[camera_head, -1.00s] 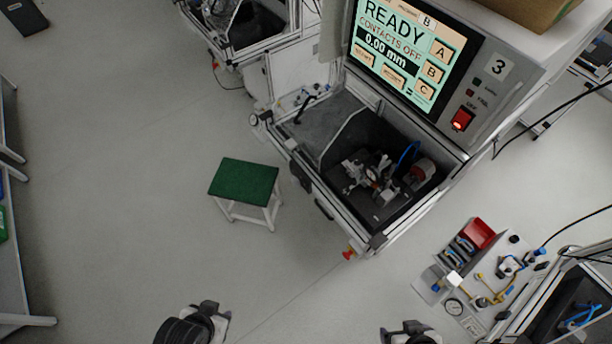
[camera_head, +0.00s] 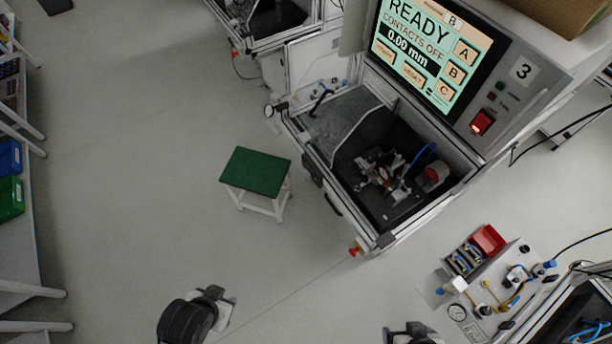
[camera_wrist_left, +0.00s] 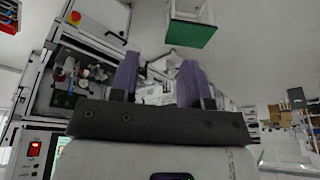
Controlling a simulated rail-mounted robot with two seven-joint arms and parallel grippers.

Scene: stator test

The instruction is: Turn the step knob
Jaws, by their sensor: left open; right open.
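The step knob cannot be told apart for certain in either view. The number 3 test station (camera_head: 333,195) stands right of centre, with a small metal fixture (camera_head: 385,178) in its dark bay and a lit screen (camera_head: 430,55) reading READY, CONTACTS OFF, 0.00 mm. My left gripper (camera_wrist_left: 157,78) has its two purple fingers apart with nothing between them. In the head view my left arm's end (camera_head: 213,300) is at the bottom, well short of the station. My right gripper (camera_head: 412,332) is at the bottom edge, mostly cut off, also apart from the station.
A green-topped stool (camera_head: 256,171) stands left of the station. A red knob (camera_head: 355,251) sticks out at the station's front corner. A panel with hoses and a gauge (camera_head: 457,312) is at lower right. Shelves with a green bin (camera_head: 10,199) line the left edge. Open floor lies between.

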